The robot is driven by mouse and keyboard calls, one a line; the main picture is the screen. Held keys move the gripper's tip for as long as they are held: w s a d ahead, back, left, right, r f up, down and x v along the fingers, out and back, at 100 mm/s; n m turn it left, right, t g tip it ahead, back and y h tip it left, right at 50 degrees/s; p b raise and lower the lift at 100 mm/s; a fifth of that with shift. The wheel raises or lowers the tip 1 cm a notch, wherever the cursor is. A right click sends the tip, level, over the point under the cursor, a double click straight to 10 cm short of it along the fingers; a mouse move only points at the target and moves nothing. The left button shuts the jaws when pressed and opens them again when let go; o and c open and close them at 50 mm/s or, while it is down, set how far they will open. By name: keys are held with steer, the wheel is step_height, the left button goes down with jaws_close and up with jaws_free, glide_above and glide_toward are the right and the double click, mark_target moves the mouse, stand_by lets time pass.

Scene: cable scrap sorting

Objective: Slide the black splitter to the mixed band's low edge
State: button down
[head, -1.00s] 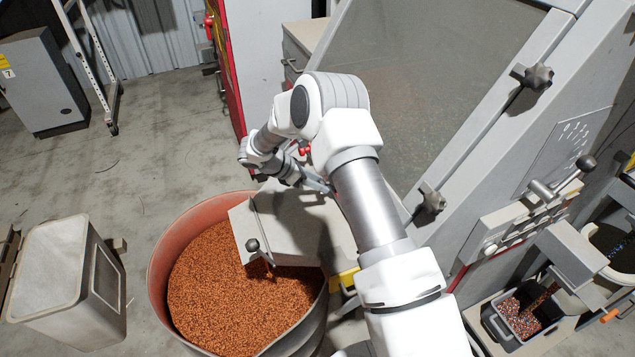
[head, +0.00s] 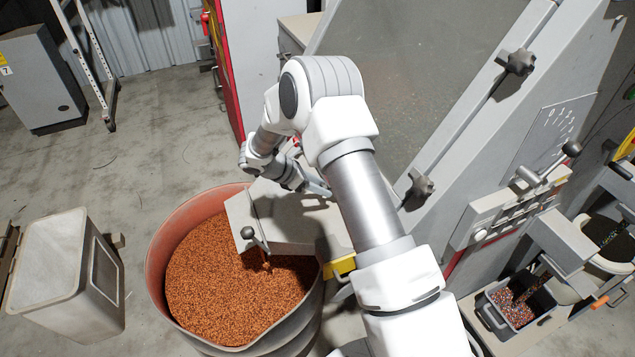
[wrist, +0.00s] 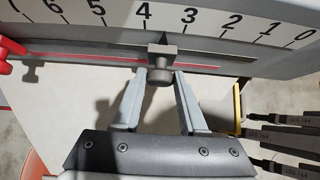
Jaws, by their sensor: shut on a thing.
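In the wrist view, the black splitter (wrist: 161,50) is a dark block with a rounded knob, set on a rail below a printed number scale (wrist: 100,12). It sits between the 4 and the 3, nearer the 4. My gripper (wrist: 160,76) is shut on the splitter's knob, one finger on each side. A thin red line runs along the rail, and a red knob (wrist: 6,54) sits at its left, near the 7. In the head view my gripper (head: 318,188) is small beside the machine, and the splitter is not clear. I cannot make out the mixed band's edges.
A round drum (head: 164,235) of copper-coloured granules stands below the grey chute (head: 300,215). A grey bin (head: 65,265) stands at left. In the wrist view, a yellow edge (wrist: 238,108) and several dark labelled rods (wrist: 285,120) lie at right.

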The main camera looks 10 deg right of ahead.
steer(key=shift+s+d, duration=0.15)
steer(key=shift+s, duration=0.9)
steer(key=shift+c, duration=2.4)
jaws_free()
steer(key=shift+w, duration=0.1)
steer(key=v, duration=1.7)
steer(key=shift+r, duration=0.2)
